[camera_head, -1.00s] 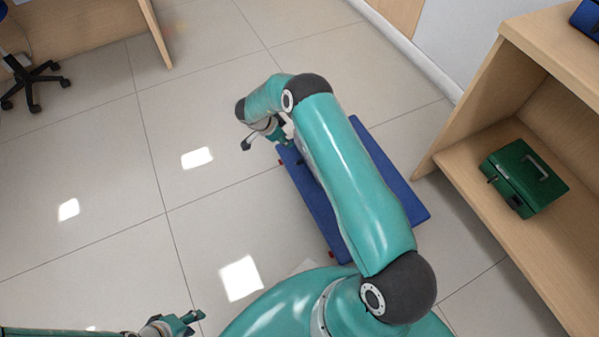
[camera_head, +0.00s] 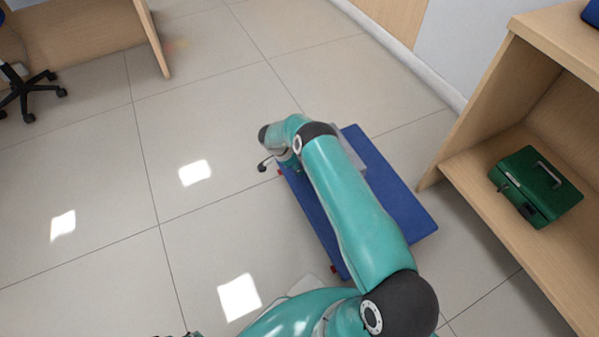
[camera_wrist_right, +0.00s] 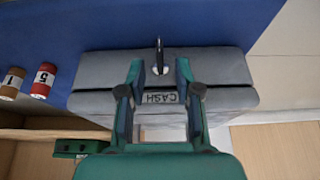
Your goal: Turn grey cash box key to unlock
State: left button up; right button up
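The grey cash box (camera_wrist_right: 220,68) sits on a blue surface and fills the middle of the right wrist view, with a "CASH" label showing upside down on its front. A key (camera_wrist_right: 159,55) stands out from the box. My right gripper (camera_wrist_right: 159,66) has its two fingers apart, one on each side of the key, with gaps showing between. In the head view my right arm hides most of the box; a grey part (camera_head: 347,168) shows beside the arm. My left gripper (camera_head: 191,334) only just shows at the bottom edge.
The blue platform (camera_head: 405,205) stands on the tiled floor. A green cash box (camera_head: 535,186) sits on a wooden shelf at right. A blue object (camera_head: 592,12) is at the top right corner.

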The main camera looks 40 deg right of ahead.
jog(key=shift+b+x, duration=0.35)
jog(key=shift+x, duration=1.15)
grip_shut()
